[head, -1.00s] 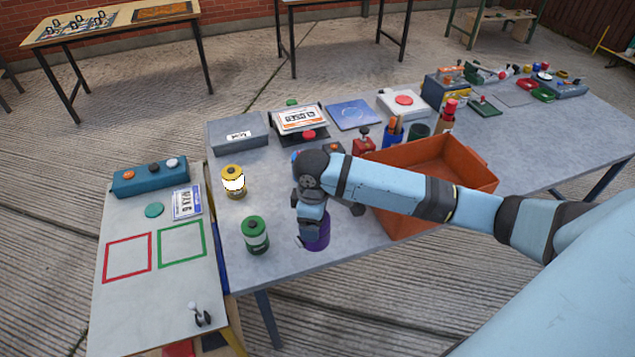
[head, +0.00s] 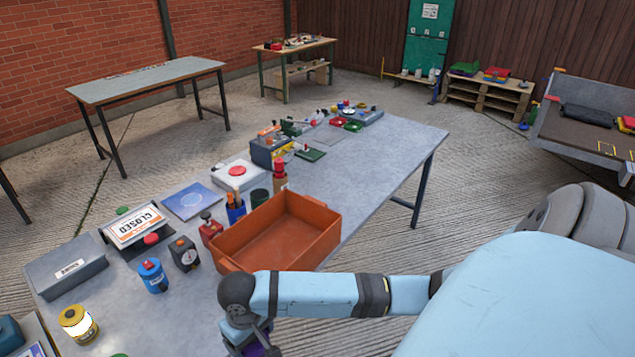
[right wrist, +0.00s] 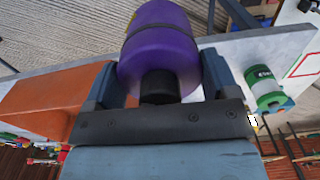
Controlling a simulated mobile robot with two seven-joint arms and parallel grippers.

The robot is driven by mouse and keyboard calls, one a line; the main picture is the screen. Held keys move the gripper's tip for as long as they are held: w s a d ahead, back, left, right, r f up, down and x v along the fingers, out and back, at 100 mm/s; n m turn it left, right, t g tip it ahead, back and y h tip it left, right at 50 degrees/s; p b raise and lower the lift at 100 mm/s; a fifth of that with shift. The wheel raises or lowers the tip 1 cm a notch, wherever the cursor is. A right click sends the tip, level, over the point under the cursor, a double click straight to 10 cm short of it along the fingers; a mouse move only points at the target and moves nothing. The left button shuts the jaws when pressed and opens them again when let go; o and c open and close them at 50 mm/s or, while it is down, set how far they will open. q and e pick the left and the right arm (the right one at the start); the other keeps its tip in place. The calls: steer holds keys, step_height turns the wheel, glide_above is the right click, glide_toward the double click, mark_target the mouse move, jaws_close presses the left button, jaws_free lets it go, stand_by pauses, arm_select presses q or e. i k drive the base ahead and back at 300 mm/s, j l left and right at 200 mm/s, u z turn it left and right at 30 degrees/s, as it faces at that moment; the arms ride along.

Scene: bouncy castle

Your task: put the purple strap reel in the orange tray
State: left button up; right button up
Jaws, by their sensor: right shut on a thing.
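My right gripper (right wrist: 160,85) is shut on the purple strap reel (right wrist: 158,45), which fills the space between its fingers in the right wrist view. In the head view the right gripper (head: 248,338) is at the bottom edge, and only a small purple part of the reel (head: 262,350) shows below it. The orange tray (head: 280,258) stands on the grey table, right of and beyond the gripper. The part of the tray's inside that I see looks empty. The tray's orange side (right wrist: 50,100) also shows in the right wrist view. My left gripper is not in view.
A yellow reel (head: 78,325), a blue reel (head: 152,275) and a dark block (head: 184,254) stand left of the tray. A red device (head: 210,229) and a blue pen cup (head: 235,212) stand close behind it. The table's right part (head: 380,150) has clear room.

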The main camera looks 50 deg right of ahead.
mark_target(296, 241)
steer(key=z, duration=1.45)
steer(key=i+l+z, duration=0.15)
steer(key=z, duration=1.15)
steer(key=i+z, duration=0.1)
steer(key=i, duration=1.2)
steer(key=i+u, duration=0.1)
steer(key=i, duration=1.25)
steer(key=u, duration=0.4)
steer(key=i+l+u, duration=0.1)
steer(key=u, duration=0.3)
steer(key=i+l+u, duration=0.1)
steer(key=u, duration=1.75)
